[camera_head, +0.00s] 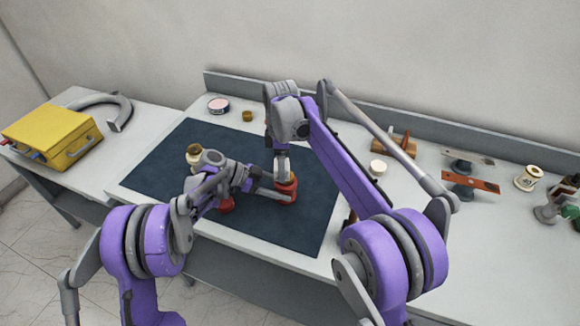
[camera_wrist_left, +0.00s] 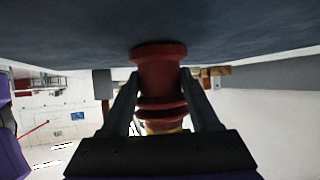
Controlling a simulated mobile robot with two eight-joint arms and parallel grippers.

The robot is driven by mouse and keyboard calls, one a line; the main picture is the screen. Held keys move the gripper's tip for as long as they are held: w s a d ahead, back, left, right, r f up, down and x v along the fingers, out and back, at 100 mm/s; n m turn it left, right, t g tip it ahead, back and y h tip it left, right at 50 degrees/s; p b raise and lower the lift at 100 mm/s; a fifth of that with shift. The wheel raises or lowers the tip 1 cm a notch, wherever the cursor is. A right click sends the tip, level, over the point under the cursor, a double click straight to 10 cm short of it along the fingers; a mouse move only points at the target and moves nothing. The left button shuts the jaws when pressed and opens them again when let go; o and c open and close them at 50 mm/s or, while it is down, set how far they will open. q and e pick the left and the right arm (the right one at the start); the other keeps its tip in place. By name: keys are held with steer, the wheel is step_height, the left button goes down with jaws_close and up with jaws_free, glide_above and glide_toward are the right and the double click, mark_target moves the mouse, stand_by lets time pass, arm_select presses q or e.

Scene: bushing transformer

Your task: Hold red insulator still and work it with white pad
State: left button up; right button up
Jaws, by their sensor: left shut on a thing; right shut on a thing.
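The red insulator (camera_head: 287,190) stands upright on the dark mat, with a brass-coloured top. In the left wrist view the red insulator (camera_wrist_left: 158,72) sits between the fingers, its flanged base against the mat. My left gripper (camera_head: 272,190) is shut on it from the left; the gripper also shows in the left wrist view (camera_wrist_left: 157,100). My right gripper (camera_head: 281,170) points down right over the insulator's top, shut. The white pad is too small and hidden at its fingertips to make out clearly; I cannot tell whether it touches the insulator.
The dark mat (camera_head: 165,160) is clear at its left and front right. Another red part (camera_head: 226,206) is partly hidden under my left arm. A brass-and-cream piece (camera_head: 194,154), a round tin (camera_head: 218,105) and a white cup (camera_head: 378,168) stand around. A yellow case (camera_head: 50,135) is far left.

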steer(key=shift+w+a, duration=0.3)
steer(key=shift+a, duration=0.55)
steer(key=d, duration=0.1)
steer(key=s+d, duration=0.1)
steer(key=d, duration=0.1)
steer(key=s+d, duration=0.1)
steer(key=d, duration=0.1)
steer(key=shift+d, duration=0.35)
step_height(320, 180, up, 8)
arm_select(q)
steer(key=o, duration=1.1)
steer(key=shift+c, duration=0.2)
